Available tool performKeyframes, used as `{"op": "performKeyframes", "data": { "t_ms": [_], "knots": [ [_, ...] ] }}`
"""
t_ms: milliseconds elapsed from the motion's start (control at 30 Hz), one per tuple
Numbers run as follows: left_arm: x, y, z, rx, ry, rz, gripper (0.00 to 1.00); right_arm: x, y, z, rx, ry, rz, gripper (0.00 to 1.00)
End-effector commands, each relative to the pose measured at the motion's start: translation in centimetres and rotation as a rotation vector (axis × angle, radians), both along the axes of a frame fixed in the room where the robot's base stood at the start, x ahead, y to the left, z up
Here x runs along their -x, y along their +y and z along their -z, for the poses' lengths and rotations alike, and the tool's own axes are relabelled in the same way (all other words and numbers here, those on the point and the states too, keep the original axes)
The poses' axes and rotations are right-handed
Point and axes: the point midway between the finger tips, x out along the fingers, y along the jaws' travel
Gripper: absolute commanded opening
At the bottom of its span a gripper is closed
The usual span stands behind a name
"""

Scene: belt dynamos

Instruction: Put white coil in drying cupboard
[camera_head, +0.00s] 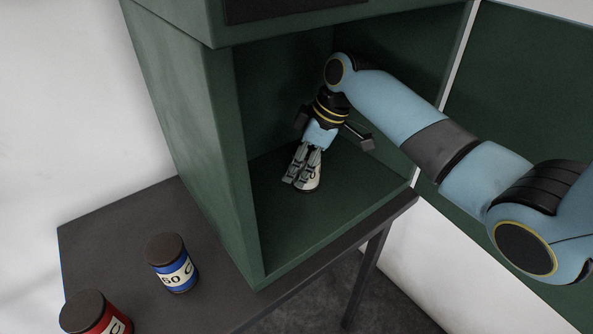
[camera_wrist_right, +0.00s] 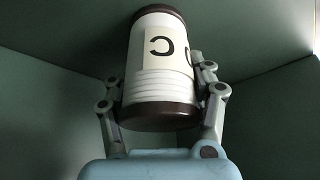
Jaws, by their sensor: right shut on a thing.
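The drying cupboard (camera_head: 205,160) is green and box-shaped, and its front is open. My right arm reaches into it from the right. My right gripper (camera_head: 303,178) is inside, low over the cupboard floor, with its fingers pointing down. It is shut on the white coil (camera_head: 313,180), which is mostly hidden by the fingers in the head view. In the right wrist view the white coil (camera_wrist_right: 160,65) has dark brown end caps and a label, and sits between the two fingers (camera_wrist_right: 160,105). I cannot tell whether it touches the floor. My left gripper is not in view.
A blue coil (camera_head: 176,274) and a red coil (camera_head: 97,318) with brown tops stand on the dark table (camera_head: 115,220) left of the cupboard. The open green door (camera_head: 525,95) is at the right. The cupboard floor (camera_head: 345,212) is otherwise clear where visible.

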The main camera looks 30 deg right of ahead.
Motion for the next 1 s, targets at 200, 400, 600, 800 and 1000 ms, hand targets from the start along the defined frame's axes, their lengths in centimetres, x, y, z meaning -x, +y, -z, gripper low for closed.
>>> {"op": "performKeyframes", "data": {
  "t_ms": [200, 400, 600, 800, 1000],
  "knots": [
    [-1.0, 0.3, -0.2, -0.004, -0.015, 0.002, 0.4, -0.1, 0.0, -0.3, -0.001, -0.002, -0.001, 0.03],
    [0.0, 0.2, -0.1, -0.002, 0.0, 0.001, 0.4, 0.0, 0.0, 0.1, -0.001, -0.001, 0.0, 0.63],
    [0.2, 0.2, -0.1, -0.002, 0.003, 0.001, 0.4, 0.0, 0.0, 0.1, -0.001, -0.001, 0.0, 0.8],
    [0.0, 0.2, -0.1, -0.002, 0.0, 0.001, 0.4, 0.0, 0.0, 0.0, -0.001, -0.001, 0.0, 0.8],
    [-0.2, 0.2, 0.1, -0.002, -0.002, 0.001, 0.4, 0.5, -0.8, -2.3, 0.002, -0.004, -0.001, 0.8]
  ]
}}
